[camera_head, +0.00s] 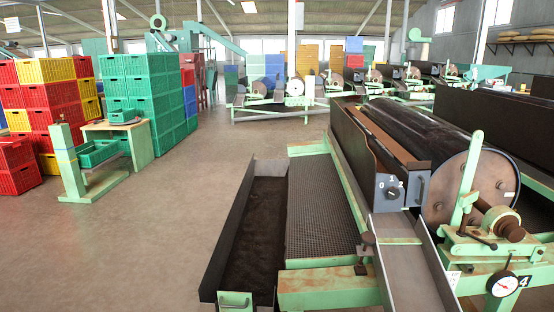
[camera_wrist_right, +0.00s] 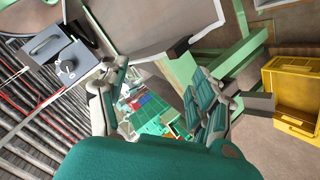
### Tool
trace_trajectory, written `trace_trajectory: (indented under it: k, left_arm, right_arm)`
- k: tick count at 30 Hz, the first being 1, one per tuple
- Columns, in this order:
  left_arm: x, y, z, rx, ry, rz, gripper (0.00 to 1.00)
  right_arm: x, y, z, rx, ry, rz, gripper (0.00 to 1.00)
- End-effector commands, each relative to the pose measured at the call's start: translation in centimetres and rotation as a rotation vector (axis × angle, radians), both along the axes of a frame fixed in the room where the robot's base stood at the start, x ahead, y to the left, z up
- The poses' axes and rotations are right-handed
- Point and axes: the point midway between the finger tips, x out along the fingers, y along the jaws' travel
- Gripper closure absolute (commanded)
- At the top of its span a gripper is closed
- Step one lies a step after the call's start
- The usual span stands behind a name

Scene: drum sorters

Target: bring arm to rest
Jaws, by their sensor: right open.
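My right gripper (camera_wrist_right: 158,78) shows in the right wrist view with its two fingers spread apart. Nothing is between the fingers; the distant floor and coloured crates show through the gap. Its fingers point past the drum sorter's grey control box (camera_wrist_right: 62,62), which has a dark knob and handle and lies at the upper left of that view. The drum sorter (camera_head: 440,130) with its black drum stands at the right of the head view. Neither arm nor gripper shows in the head view.
A yellow crate (camera_wrist_right: 293,92) lies at the right of the wrist view, beside green frame bars. In the head view, a long dark-filled trough (camera_head: 250,235) flanks the sorter. Stacked green crates (camera_head: 150,100) and a small stand (camera_head: 70,160) are at left. Open floor lies between.

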Motion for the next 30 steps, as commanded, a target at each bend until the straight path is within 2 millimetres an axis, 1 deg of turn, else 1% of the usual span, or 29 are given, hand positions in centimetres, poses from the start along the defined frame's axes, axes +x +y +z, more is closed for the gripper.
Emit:
trace_trajectory:
  k: [1,2,3,5,6,9,15,24,30]
  left_arm:
    - [0.0,0.0,0.0,0.000,0.000,0.000,0.60]
    - [0.0,0.0,0.0,0.000,0.000,0.000,0.60]
    - [0.0,0.0,0.0,0.000,0.000,0.000,0.60]
    - [0.0,0.0,0.0,0.000,0.000,0.000,0.60]
    - [0.0,0.0,0.0,0.000,0.000,0.000,0.60]
    - [0.0,0.0,0.0,0.000,0.000,0.000,0.60]
    - [0.0,0.0,0.0,0.000,0.000,0.000,0.60]
    - [0.0,0.0,0.0,0.000,0.000,0.000,0.60]
    - [0.0,0.0,0.0,0.000,0.000,0.000,0.60]
  right_arm:
    - [-2.8,1.4,-1.8,0.063,0.071,-0.026,0.34]
    - [-4.5,2.1,-2.7,0.097,0.116,-0.046,0.34]
    - [-6.8,3.0,-3.7,0.142,0.174,-0.075,0.34]
    - [-9.8,4.0,-4.8,0.200,0.253,-0.115,0.34]
    - [-11.7,4.6,-5.4,0.231,0.300,-0.139,0.34]
    - [-15.6,5.7,-6.3,0.295,0.398,-0.191,0.34]
    - [-21.7,7.3,-7.0,0.386,0.550,-0.279,0.34]
    - [-29.0,8.9,-6.6,0.478,0.728,-0.389,0.34]
    - [-27.7,9.0,-11.1,0.468,0.744,-0.390,0.34]
